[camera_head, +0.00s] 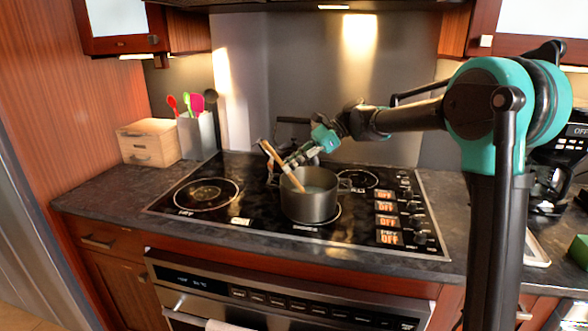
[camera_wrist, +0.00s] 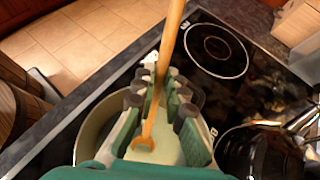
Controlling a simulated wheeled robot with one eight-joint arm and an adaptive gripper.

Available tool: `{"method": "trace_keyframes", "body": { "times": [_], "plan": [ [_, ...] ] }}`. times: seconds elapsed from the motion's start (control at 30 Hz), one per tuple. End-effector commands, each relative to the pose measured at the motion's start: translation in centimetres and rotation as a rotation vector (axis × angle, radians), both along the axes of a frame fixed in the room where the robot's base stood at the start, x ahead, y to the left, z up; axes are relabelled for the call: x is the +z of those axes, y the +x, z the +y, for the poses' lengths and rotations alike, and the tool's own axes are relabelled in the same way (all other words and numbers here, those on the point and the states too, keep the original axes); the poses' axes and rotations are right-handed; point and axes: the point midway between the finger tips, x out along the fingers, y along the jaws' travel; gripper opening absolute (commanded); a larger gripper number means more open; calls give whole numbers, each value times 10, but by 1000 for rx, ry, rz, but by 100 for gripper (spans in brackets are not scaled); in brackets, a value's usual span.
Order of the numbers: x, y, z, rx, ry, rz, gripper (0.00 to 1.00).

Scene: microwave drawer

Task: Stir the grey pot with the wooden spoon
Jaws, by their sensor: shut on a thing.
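The grey pot (camera_head: 309,207) stands on the front middle of the black cooktop. The wooden spoon (camera_head: 278,162) slants down into the pot, its lower end hidden by the wall in the head view. My gripper (camera_head: 290,163) is just above the pot's back left rim, shut on the spoon. In the wrist view the spoon (camera_wrist: 172,40) runs between the fingers of my gripper (camera_wrist: 160,88), and its lower end shows inside the pot (camera_wrist: 93,130). The pot's inside looks pale.
A dark kettle-like vessel (camera_wrist: 262,152) stands close beside the pot. A utensil holder (camera_head: 196,135) and a wooden box (camera_head: 148,143) stand at the back left. Control knobs (camera_head: 420,237) line the cooktop's right edge. The left front burner (camera_head: 206,194) is clear.

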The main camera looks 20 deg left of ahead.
Motion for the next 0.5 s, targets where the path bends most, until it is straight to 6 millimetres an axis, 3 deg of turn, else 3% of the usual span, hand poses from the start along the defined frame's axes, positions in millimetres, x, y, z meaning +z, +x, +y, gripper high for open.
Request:
{"method": "trace_keyframes", "body": {
  "times": [0.5],
  "plan": [
    [24, -9, 13, 1, 0, 0, 0]
  ]
}}
